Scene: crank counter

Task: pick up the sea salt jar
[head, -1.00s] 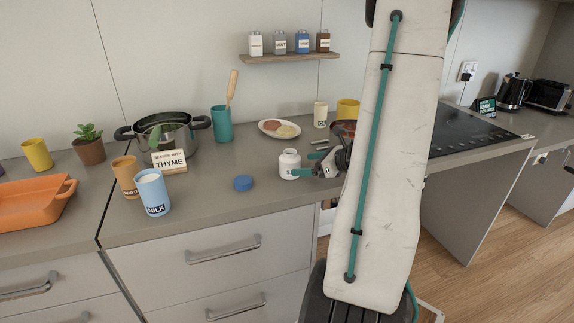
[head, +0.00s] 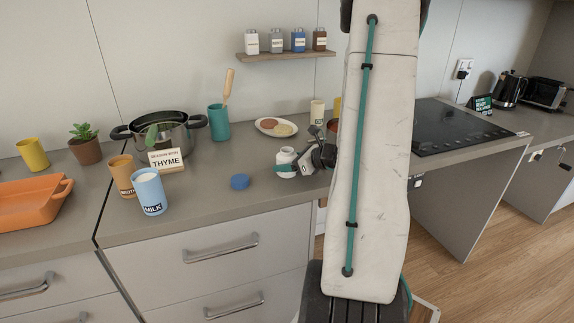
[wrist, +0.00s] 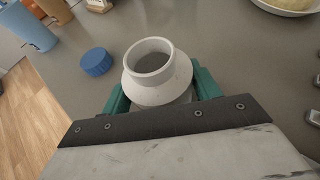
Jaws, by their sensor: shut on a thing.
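A white jar (head: 286,157) without a lid stands upright at the counter's front middle. In the wrist view the open white jar (wrist: 160,92) sits between the two teal fingers, with its wide mouth facing up. My gripper (head: 287,168) is shut on the jar's body, reaching in from the right; it also shows in the wrist view (wrist: 163,96). The fingers cover most of the jar's front, so I cannot read its label. I cannot tell whether its base touches the counter. A round blue lid (head: 239,181) lies to its left, also in the wrist view (wrist: 96,62).
A milk cup (head: 150,192), a brown cup (head: 123,176), a THYME sign (head: 167,160) and a pot (head: 172,135) stand to the left. A plate (head: 276,127) lies behind the jar. A wall shelf (head: 287,55) holds several small jars. The counter around the lid is clear.

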